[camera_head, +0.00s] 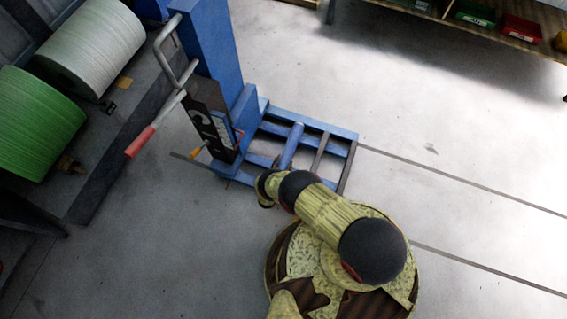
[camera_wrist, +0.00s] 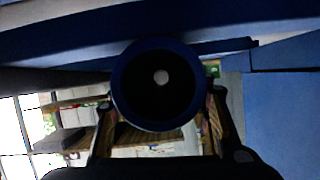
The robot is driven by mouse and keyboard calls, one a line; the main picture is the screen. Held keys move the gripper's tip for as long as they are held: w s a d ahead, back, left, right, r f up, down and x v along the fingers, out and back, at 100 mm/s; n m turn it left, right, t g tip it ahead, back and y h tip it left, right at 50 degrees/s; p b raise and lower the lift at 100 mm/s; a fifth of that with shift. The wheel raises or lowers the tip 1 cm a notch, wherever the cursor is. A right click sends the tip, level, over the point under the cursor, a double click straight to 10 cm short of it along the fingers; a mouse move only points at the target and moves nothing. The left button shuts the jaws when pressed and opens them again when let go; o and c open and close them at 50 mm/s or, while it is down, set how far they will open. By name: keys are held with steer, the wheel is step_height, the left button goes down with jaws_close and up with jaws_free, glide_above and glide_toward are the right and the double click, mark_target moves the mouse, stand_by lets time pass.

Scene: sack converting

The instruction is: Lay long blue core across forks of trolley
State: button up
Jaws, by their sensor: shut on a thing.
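The long blue core (camera_head: 291,146) shows in the head view as a blue tube over the trolley's low frame, pointing away from my arm. The wrist view looks at its open round end (camera_wrist: 160,124), dark inside with a light spot at the far end. My gripper (camera_head: 279,167) is shut on the core, with one finger on each side of it in the wrist view. The blue trolley (camera_head: 210,45) has a tall mast and a low frame with fork bars (camera_head: 336,148). I cannot tell whether the core touches the forks. My arm hides the near part of the frame.
A grey handle with a red-gripped lever (camera_head: 140,141) sticks out left of the mast. A white roll (camera_head: 92,45) and a green roll (camera_head: 38,122) lie on a rack at left. A shelf with coloured bins (camera_head: 520,29) is at top right. The floor at right is clear.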

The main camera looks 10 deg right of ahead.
steer(key=o, duration=1.6)
steer(key=shift+o, duration=0.3)
steer(key=v, duration=1.2)
